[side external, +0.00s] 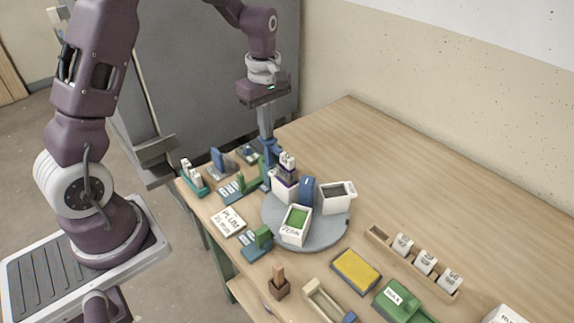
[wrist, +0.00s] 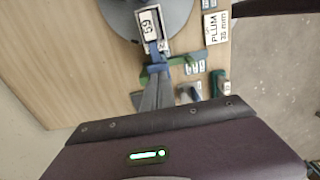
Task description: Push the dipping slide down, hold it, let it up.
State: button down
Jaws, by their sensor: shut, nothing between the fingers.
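The dipping slide is a blue piece (side external: 270,154) on a green stand beside the turntable. In the wrist view its blue part (wrist: 157,70) lies at the ends of my fingers, across the green stand. My gripper (side external: 267,137) is shut and empty, pointing down right above the slide. Whether the fingertips touch it I cannot tell. A white bucket with a purple band (side external: 284,187) stands next to the slide, with a pale tile (side external: 287,161) above it. In the wrist view this tile (wrist: 150,27) carries a number. My fingers hide part of the slide.
A card reading PLUM 35 mm (side external: 228,221) lies in front. A wooden rack (side external: 415,262) holds tiles at right. The table's back is clear.

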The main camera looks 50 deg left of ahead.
notch_tip(320, 180, up, 5)
jog(key=shift+f, duration=0.1)
jog(key=shift+r, duration=0.2)
dwell(0.8)
jog(key=shift+r, duration=0.15)
jog(key=s+d+r+m+t, duration=0.4)
jog(key=s+d+r+m, duration=0.5)
jog(key=s+r+m, duration=0.4)
jog(key=s+d+f+m+t, duration=0.1)
jog(key=s+m, duration=0.4)
jog(key=s, duration=0.5)
jog(key=shift+s+d+f+t, duration=0.25)
jog(key=shift+d+f, duration=0.2)
jog(key=shift+f, duration=0.25)
jog(key=shift+w, duration=0.1)
